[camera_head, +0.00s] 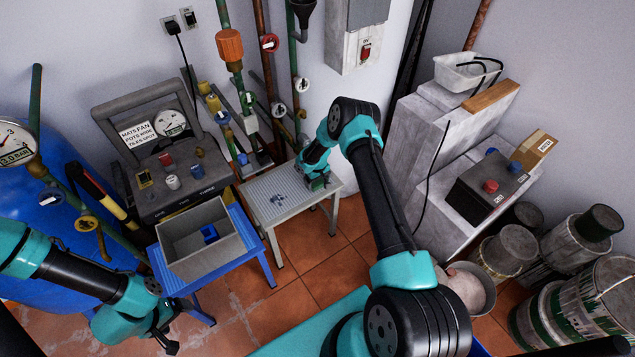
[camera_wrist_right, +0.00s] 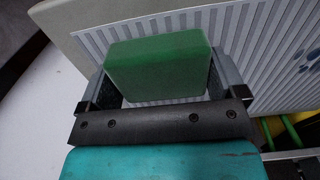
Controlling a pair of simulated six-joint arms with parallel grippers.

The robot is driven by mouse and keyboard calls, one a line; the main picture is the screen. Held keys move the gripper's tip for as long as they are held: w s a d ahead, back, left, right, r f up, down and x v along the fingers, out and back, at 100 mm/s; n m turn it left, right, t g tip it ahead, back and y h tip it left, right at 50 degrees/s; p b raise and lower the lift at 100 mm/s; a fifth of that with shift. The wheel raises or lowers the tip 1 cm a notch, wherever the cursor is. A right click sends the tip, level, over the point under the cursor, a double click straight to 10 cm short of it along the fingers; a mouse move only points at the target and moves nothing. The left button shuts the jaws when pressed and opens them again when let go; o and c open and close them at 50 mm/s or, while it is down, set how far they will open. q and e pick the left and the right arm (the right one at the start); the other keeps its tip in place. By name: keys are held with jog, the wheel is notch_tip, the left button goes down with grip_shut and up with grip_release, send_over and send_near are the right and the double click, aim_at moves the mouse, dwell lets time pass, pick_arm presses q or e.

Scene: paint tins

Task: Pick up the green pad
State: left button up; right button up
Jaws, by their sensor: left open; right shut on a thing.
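The green pad (camera_wrist_right: 158,66) is a block with rounded corners, seen close up in the right wrist view. My right gripper (camera_head: 318,183) has one finger against each side of it and is shut on it. The pad is at the ribbed top of the small grey table (camera_head: 275,203); I cannot tell whether it touches that top or is just above it. In the head view the gripper mostly hides the pad. My left gripper (camera_head: 166,336) is open and empty at the lower left, low in front of the blue stool.
A grey open bin (camera_head: 200,238) with a blue thing inside stands on a blue stool (camera_head: 258,244), left of the small table. A panel with gauge and knobs (camera_head: 175,180) is behind it. Pipes with valves rise at the back wall. Paint tins (camera_head: 505,248) stand at the right.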

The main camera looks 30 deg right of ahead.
jog(key=shift+r, duration=0.9)
jog(key=shift+s+a+r, duration=0.1)
jog(key=shift+r, duration=0.85)
jog(key=s+a+r, duration=0.1)
jog(key=s+a, duration=0.7)
jog(key=s, duration=0.5)
jog(key=shift+s+r, duration=0.15)
jog(key=shift+s, duration=0.05)
jog(key=shift+a, duration=0.1)
